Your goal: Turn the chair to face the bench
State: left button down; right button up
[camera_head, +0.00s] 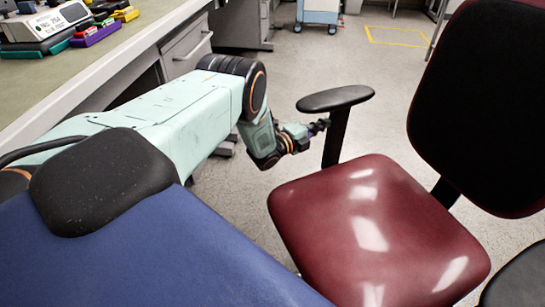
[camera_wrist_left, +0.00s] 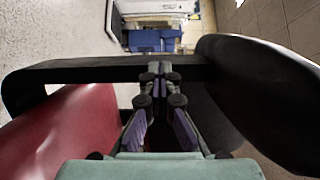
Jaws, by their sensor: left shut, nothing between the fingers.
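The chair has a glossy red seat (camera_head: 375,230), a black backrest (camera_head: 480,105) on the right and black armrests. Its backrest is at the upper right, so the seat opens toward the lower left. My left gripper (camera_head: 318,127) is shut and empty beside the upright post of the far armrest (camera_head: 337,98), just below its pad. In the left wrist view the closed fingertips (camera_wrist_left: 156,70) reach the black armrest support (camera_wrist_left: 80,70); whether they touch it I cannot tell. The red seat (camera_wrist_left: 65,130) shows at left there. The bench (camera_head: 85,80) runs along the left. My right gripper is out of view.
A pump (camera_head: 45,25) and coloured bins (camera_head: 95,33) sit on the bench. Drawers (camera_head: 187,45) are under it. A wheeled cart (camera_head: 320,12) stands at the back near a yellow floor marking (camera_head: 398,36). The floor (camera_head: 310,70) behind the chair is clear.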

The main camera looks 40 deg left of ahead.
pick_arm(q)
jog(key=shift+w+d+r, duration=0.1)
jog(key=shift+w+d, duration=0.05)
jog(key=shift+w, duration=0.4)
jog(key=v, duration=1.2)
dwell(0.3)
